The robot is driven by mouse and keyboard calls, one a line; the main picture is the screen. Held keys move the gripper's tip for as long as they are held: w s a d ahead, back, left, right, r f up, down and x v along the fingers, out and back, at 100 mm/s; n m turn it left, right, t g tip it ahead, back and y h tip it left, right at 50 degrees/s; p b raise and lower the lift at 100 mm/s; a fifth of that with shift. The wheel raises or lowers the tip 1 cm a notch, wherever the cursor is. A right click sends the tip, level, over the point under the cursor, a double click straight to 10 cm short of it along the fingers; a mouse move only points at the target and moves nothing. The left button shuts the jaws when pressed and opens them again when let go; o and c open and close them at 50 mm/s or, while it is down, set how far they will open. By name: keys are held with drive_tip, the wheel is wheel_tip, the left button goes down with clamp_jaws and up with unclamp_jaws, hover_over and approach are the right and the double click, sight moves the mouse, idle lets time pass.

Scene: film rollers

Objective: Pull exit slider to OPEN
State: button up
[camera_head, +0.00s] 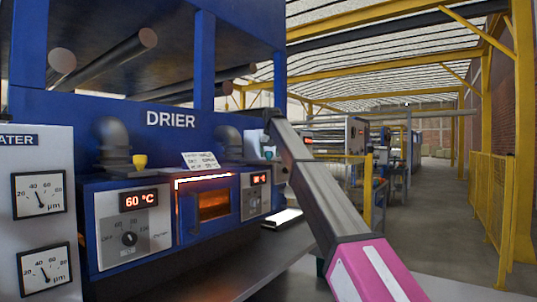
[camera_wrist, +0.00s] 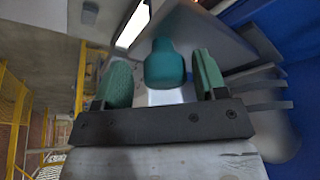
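A teal knob (camera_wrist: 165,66) on a pale stem, likely the exit slider's handle, shows in the wrist view. It lies between the two green finger pads of my gripper (camera_wrist: 163,80), with a visible gap on each side. My gripper is open and does not appear to touch the knob. I cannot tell how far the knob is in depth from the pads. In the head view my arm reaches to the right end of the blue drier (camera_head: 60,115), and the fingers are mostly hidden. No OPEN label is readable.
A yellow knob (camera_head: 139,161) stands on the drier's left part. The drier has a 60 °C panel (camera_head: 131,230) and a glowing window (camera_head: 213,205). A bright white strip (camera_head: 283,218) lies below its right end. Yellow railings (camera_head: 487,198) stand right; the aisle floor is clear.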

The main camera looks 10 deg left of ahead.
drive_tip(key=v, duration=1.1)
drive_tip(key=shift+s+f, duration=0.1)
drive_tip(key=shift+s, duration=0.05)
idle(0.3)
